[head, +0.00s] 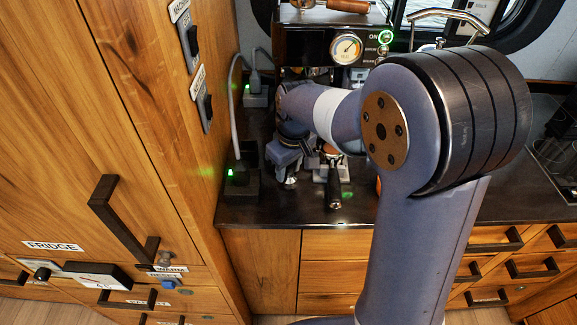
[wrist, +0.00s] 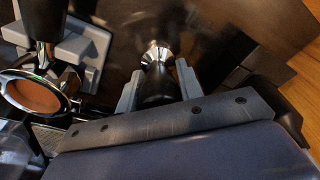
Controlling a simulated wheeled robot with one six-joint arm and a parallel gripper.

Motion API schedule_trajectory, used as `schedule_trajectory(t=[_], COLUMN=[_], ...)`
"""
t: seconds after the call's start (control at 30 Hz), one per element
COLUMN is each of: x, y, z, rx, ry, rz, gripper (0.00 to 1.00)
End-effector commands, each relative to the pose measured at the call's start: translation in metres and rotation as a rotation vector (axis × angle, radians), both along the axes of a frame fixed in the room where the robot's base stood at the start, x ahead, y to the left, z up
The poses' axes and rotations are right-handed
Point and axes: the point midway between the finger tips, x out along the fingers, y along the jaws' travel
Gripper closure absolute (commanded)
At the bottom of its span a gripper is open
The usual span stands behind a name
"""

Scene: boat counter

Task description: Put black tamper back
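The black tamper has a black handle (wrist: 157,92) and a shiny metal end (wrist: 155,54), seen between my fingers in the wrist view. My gripper (wrist: 158,82) has one grey finger on each side of the handle, and both appear to touch it. In the head view my gripper (head: 285,163) is low over the dark counter, left of the portafilter. The tamper's metal end (head: 291,181) shows just below it. I cannot tell whether that end touches the counter. The tamper's place is not clearly identifiable.
A portafilter (wrist: 35,96) with brown coffee rests at a grey stand (wrist: 88,48); its black handle (head: 335,190) points to the counter front. The espresso machine (head: 310,45) stands behind. A black socket box (head: 240,185) with a green light and cable is left, beside the wooden cabinet (head: 120,120).

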Motion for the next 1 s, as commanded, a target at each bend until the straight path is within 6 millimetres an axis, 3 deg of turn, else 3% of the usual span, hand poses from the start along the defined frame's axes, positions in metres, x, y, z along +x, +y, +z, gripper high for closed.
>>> schedule_trajectory(t=[0.23, 0.57, 1.0], x=[0.0, 0.0, -0.008], y=[0.0, 0.0, -0.007], z=[0.0, 0.007, 0.093], rx=[-0.001, 0.001, 0.001], ry=[0.001, -0.001, -0.003], rz=[0.0, 0.0, -0.001], gripper=[0.45, 0.45, 0.45])
